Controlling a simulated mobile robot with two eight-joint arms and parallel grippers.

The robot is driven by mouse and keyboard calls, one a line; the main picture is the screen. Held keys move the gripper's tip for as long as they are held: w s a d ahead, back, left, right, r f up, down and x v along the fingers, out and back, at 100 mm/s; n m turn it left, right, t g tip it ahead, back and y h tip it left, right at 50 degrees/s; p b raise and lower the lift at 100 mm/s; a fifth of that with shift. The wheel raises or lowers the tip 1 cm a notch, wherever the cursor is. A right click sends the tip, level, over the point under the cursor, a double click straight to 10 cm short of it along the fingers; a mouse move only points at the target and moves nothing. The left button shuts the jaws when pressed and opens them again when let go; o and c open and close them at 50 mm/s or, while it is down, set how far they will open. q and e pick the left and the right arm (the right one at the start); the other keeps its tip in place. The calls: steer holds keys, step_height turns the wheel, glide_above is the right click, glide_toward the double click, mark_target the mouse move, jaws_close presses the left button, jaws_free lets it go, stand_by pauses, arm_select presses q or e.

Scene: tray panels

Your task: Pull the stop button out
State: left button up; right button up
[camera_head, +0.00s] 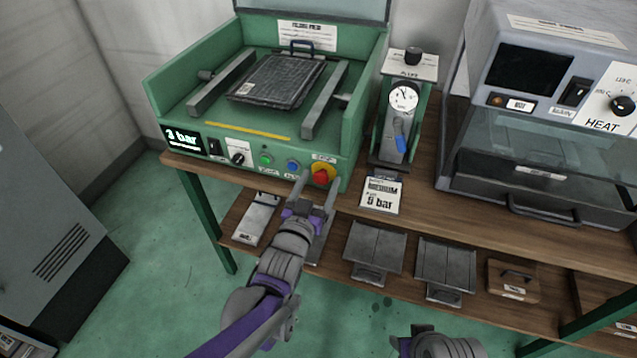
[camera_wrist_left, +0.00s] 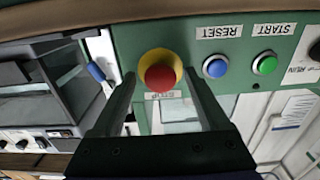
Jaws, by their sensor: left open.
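The red stop button (camera_head: 321,176) sits on a yellow disc at the right end of the green machine's front panel. In the left wrist view the stop button (camera_wrist_left: 159,77) shows between the two finger lines, just beyond the tips. My left gripper (camera_head: 316,187) is open in front of the button, its fingers pointing at the panel. In the left wrist view my left gripper (camera_wrist_left: 160,84) has one finger on each side of the button; I cannot tell whether they touch it. Part of my right arm shows at the bottom edge of the head view; its fingers are not visible.
The blue reset button (camera_head: 293,165) and green start button (camera_head: 266,159) are left of the stop button. The display (camera_head: 183,138) reads 3 bar. An air gauge unit (camera_head: 404,100) and a "5 bar" card (camera_head: 381,195) stand to the right. Metal trays (camera_head: 373,246) lie on the lower shelf.

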arm_select(q)
jaws_close()
steer(key=shift+s+a, duration=0.2)
steer(key=shift+s, duration=0.5)
jaws_free()
steer(key=p+v, duration=0.1)
steer(key=v, duration=0.9)
steer(key=shift+s+a, duration=0.15)
steer(key=shift+s, duration=0.25)
